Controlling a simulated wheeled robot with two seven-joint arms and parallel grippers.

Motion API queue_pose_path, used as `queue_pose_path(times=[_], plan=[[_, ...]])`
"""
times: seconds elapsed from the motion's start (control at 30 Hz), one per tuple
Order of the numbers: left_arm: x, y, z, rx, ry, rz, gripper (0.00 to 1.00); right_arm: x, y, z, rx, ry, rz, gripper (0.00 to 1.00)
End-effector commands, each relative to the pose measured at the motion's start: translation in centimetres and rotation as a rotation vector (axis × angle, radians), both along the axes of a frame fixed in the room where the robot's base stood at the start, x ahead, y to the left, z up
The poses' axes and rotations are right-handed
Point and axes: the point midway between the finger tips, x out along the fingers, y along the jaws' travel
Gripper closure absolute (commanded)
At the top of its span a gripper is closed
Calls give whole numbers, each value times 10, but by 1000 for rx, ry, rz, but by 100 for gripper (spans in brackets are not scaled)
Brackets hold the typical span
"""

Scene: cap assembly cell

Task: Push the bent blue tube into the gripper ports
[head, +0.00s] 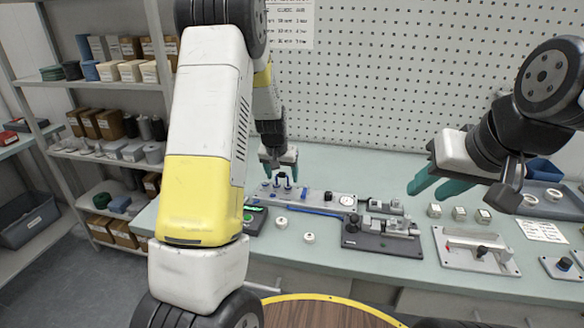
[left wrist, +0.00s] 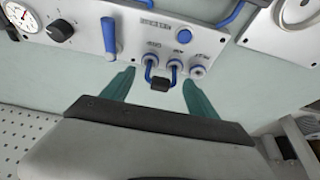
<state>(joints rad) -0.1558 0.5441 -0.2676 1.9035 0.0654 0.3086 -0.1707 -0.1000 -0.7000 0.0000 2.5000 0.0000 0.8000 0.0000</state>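The bent blue tube (left wrist: 149,73) is a small U with a black sleeve (left wrist: 160,84) at its bend. In the left wrist view its two ends meet two blue-collared ports (left wrist: 175,65) on the light grey panel (left wrist: 80,15); I cannot tell how deep they sit. A third blue-collared port (left wrist: 197,70) beside them looks free. My left gripper (head: 279,167) is over the panel at the bench's back; its teal fingers (left wrist: 158,88) are open, one each side of the tube, with gaps. My right gripper (head: 432,187) hangs over the bench at right, fingers apart and empty.
A round gauge (left wrist: 20,17), a black knob (left wrist: 60,28) and a blue lever (left wrist: 109,38) are on the panel. Fixtures (head: 382,238) and small white parts (head: 309,238) lie on the bench. A pegboard (head: 385,80) stands behind, shelves (head: 100,85) at left.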

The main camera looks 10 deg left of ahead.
Motion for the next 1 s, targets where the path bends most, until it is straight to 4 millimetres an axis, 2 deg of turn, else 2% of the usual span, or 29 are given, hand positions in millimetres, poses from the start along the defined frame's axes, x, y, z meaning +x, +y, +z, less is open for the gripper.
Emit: queue_pose_path(times=[0.23, 0.33, 0.6, 0.83, 0.97, 1.0], plan=[[0, 0, 2, 0, -1, 0, 32, 0, 0, 0, 0, 0, 0, 64], [-3, 0, 10, -1, -2, -1, 32, 0, 0, 0, 0, 0, 0, 64], [-21, 0, 52, -1, -3, 0, 32, 0, 0, 0, 0, 0, 0, 64], [-32, 0, 76, -7, -5, 0, 32, 0, 0, 0, 0, 0, 0, 64], [-54, -4, 105, -44, -19, 5, 32, 0, 0, 0, 0, 0, 0, 64], [-65, -7, 117, -61, -25, 5, 32, 0, 0, 0, 0, 0, 0, 64]])
